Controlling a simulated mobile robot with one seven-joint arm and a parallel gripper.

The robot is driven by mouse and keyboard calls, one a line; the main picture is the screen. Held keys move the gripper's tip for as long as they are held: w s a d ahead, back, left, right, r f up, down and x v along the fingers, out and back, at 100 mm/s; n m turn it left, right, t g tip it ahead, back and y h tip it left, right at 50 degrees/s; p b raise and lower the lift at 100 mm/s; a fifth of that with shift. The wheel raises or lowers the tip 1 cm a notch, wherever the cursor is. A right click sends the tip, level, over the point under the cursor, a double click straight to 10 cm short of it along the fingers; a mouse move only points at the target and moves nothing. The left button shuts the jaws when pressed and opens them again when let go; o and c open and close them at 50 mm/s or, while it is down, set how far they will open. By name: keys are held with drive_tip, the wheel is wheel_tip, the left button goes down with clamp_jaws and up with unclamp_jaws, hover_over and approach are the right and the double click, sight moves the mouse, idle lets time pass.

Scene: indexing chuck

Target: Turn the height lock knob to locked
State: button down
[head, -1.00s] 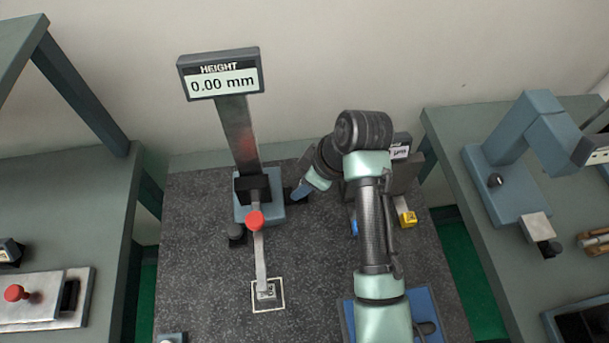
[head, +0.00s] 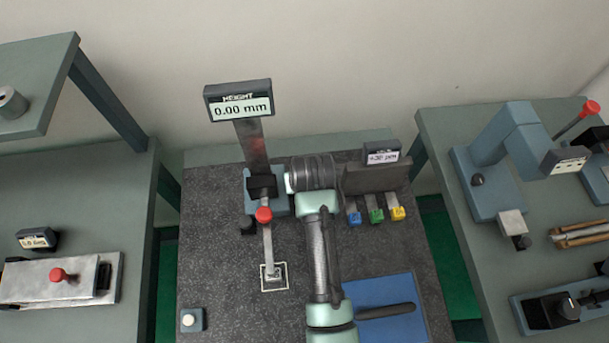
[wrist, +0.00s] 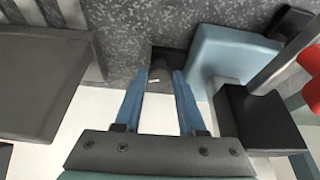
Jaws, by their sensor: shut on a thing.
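The height gauge's post carries a display (head: 238,107) reading 0.00 mm, above a blue base (head: 250,204) with a dark carriage (head: 262,187). The base also shows in the wrist view (wrist: 228,55), right of my gripper. My gripper (wrist: 163,74) points at a dark knob (wrist: 167,60) beside this base. Its two blue fingers are closed on the knob, one on each side. A small white mark shows on the knob between the fingertips. No lock label is readable. In the head view my arm hides the gripper and this knob.
A red ball knob (head: 264,214) and an arm stand in front of the post, over a white-framed square (head: 273,276). Another dark knob (head: 248,226) is at the base's left. A grey rack (head: 375,178) with blue, green and yellow tabs stands right. A blue mat (head: 385,295) lies in front.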

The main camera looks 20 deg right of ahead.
drive_tip(key=shift+a+m+h+p, duration=0.1)
drive_tip(key=shift+m+h+p, duration=0.3)
drive_tip(key=shift+m, duration=0.5)
drive_tip(key=shift+w, duration=0.1)
drive_tip(key=shift+c, duration=2.4)
unclamp_jaws()
drive_tip(key=shift+f, duration=0.1)
